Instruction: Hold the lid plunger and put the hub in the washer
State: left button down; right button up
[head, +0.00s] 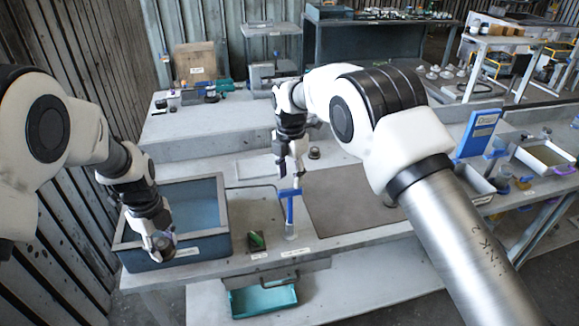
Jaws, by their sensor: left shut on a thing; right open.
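The washer looks to be the blue-grey open box (217,205) at the front left, with a pale rim and a label on its front. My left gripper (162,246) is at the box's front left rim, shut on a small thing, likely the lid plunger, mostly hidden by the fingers. My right gripper (290,174) is open and points down above a blue upright piece (290,208); I cannot tell whether they touch. A small dark round part (314,153), possibly the hub, stands on the bench just right of my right gripper.
A green item on a dark pad (257,241) lies right of the box. A grey-brown mat (350,203) covers the bench middle and is mostly bare.

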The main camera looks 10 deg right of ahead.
aim_at(290, 196)
notch_tip(290, 196, down, 10)
jog(key=shift+r, duration=0.2)
grip_shut()
jog(key=shift+f, duration=0.1)
